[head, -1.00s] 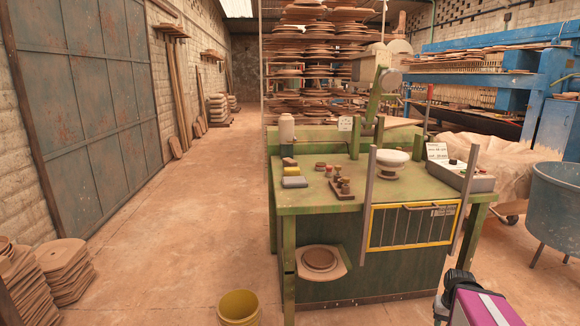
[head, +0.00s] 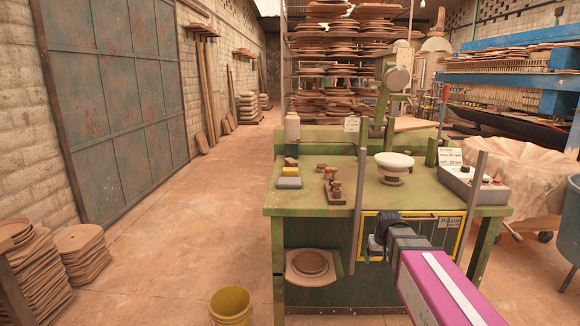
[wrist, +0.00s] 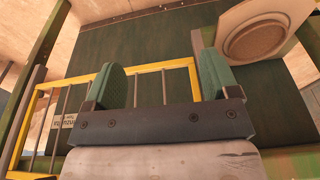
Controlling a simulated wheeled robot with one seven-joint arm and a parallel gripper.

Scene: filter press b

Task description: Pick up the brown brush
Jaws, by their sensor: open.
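Small brown items (head: 332,187) stand on the green worktable (head: 300,203), left of the white-topped wheel (head: 394,164). They are too small for me to tell which is the brown brush. My gripper (head: 374,246) is low in front of the table, by the yellow-framed guard, below and to the right of those items. In the wrist view my gripper (wrist: 163,78) has its two green fingers wide apart with nothing between them. The tabletop items do not show in the wrist view.
The yellow barred guard (head: 462,238) hangs at the table's front between grey posts. A yellow-grey block (head: 289,178) and a pale bottle (head: 292,128) stand at the table's left. A control box (head: 473,186) sits at its right. A yellow bucket (head: 231,306) stands on the floor.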

